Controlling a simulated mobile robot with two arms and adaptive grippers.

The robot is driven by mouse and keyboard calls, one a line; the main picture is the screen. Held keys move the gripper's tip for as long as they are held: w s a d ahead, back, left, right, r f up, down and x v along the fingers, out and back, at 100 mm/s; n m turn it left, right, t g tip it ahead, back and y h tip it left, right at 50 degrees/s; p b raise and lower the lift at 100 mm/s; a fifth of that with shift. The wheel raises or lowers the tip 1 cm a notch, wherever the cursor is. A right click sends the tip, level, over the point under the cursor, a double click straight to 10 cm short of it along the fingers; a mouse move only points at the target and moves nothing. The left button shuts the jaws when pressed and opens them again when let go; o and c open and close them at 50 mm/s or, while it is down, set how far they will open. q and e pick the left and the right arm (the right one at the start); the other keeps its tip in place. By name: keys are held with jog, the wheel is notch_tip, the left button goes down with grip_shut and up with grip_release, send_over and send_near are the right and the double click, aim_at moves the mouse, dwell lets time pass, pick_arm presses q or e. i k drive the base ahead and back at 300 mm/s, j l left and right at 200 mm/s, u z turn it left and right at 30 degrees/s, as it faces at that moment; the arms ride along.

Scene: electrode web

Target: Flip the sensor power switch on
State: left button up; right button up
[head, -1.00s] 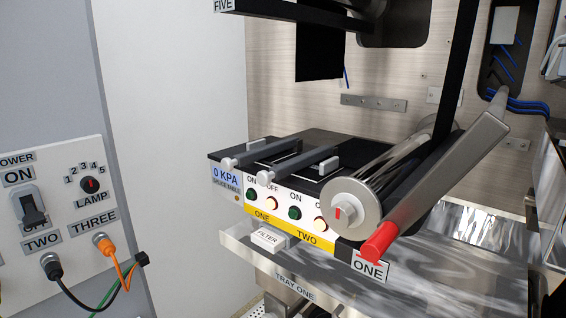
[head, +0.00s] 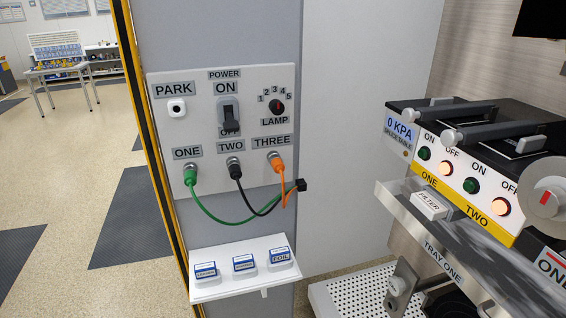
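The power switch (head: 229,113) is a dark toggle on a grey plate, on a white panel (head: 205,151) mounted on a grey column. A POWER label and an ON label are above it. An OFF label is just below, partly covered by the toggle, which appears to sit at the OFF end. Below it are sockets labelled ONE, TWO and THREE, with a green plug (head: 190,175), a black plug (head: 235,170) and an orange plug (head: 277,163). Neither of my grippers shows in the head view.
A lamp dial (head: 277,107) and a PARK button (head: 177,108) flank the switch. Cables hang below the panel to a black clip. A white shelf (head: 225,282) with 3 small boxes juts out underneath. The splice table (head: 450,150) stands at right. Open floor lies left.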

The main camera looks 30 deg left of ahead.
aim_at(230, 125)
jog(key=u, duration=1.35)
